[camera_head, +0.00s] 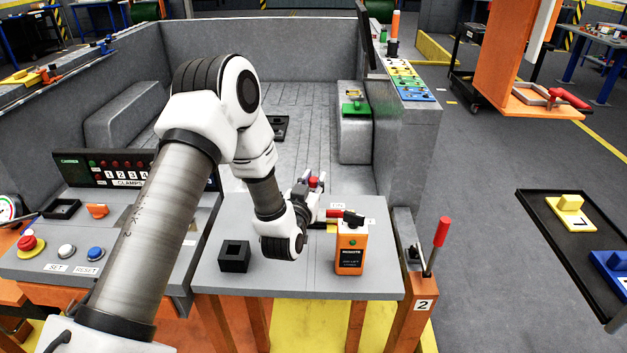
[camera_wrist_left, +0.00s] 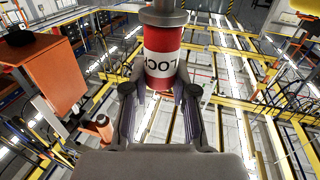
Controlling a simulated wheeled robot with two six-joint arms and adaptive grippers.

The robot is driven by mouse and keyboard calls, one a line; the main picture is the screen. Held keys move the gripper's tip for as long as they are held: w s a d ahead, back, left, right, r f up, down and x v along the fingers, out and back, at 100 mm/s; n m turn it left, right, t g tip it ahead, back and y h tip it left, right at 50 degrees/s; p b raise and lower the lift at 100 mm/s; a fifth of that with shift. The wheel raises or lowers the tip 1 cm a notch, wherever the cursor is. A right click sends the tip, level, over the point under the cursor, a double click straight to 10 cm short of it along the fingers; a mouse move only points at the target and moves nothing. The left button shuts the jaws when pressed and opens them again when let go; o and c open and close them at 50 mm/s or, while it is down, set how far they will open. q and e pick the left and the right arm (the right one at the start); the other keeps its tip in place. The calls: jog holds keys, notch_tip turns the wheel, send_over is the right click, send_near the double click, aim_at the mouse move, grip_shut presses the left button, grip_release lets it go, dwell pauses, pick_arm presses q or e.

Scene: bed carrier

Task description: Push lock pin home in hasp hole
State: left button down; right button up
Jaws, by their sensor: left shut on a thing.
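My left gripper (camera_head: 310,188) is over the back of the grey table, at the end of the white arm that reaches in from the left. It is shut on the lock pin (camera_head: 315,181), whose small red part shows between the fingers. In the left wrist view the lock pin (camera_wrist_left: 163,58) is a red cylinder with a white band lettered "LOC", with a grey piece at the top of the picture. The fingers (camera_wrist_left: 160,95) sit on either side of it. The hasp hole cannot be made out. My right gripper is not in view.
On the grey table (camera_head: 300,285) stand an orange remote box (camera_head: 350,255) and a black square socket block (camera_head: 234,257). A red-knobbed lever (camera_head: 440,235) rises at the right edge. A button panel (camera_head: 75,240) is at left.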

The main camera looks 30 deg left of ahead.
pick_arm(q)
jog(key=shift+f+b, duration=1)
jog(key=shift+f, duration=0.35)
jog(key=shift+r, duration=0.15)
jog(key=shift+r+p, duration=0.9)
jog(key=shift+r, duration=0.2)
jog(key=shift+f+b, duration=0.25)
jog(key=shift+b, duration=0.05)
jog(key=shift+f, duration=0.3)
jog(key=shift+f+b, duration=0.65)
jog(key=shift+b, duration=0.1)
jog(key=shift+r, duration=0.1)
